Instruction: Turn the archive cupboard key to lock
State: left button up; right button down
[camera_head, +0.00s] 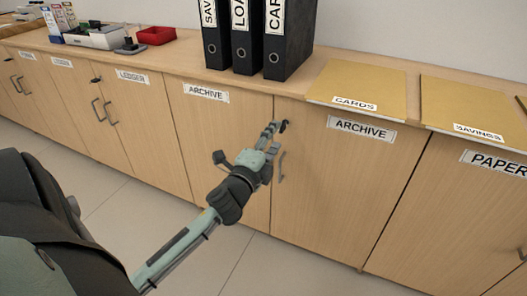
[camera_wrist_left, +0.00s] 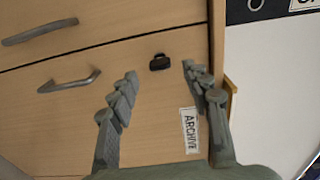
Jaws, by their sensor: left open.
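The archive cupboard is a light wood double door with an ARCHIVE label on each door; its right door (camera_head: 340,190) carries the small black key. In the left wrist view the key (camera_wrist_left: 160,62) sits near the door seam, close to the cupboard's top edge. My left gripper (camera_head: 275,130) is in front of the cupboard near the seam, and the key partly shows as a dark bit just past its fingertips. In the wrist view the left gripper (camera_wrist_left: 158,78) is open, its fingers either side of the key and apart from it. My right gripper is out of view.
A metal handle (camera_wrist_left: 70,80) is on the key's door, with another handle (camera_wrist_left: 40,32) across the seam. The floor (camera_head: 210,250) in front is clear.

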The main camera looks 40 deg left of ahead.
pick_arm(q)
jog(key=v, duration=0.8)
jog(key=shift+s, duration=0.2)
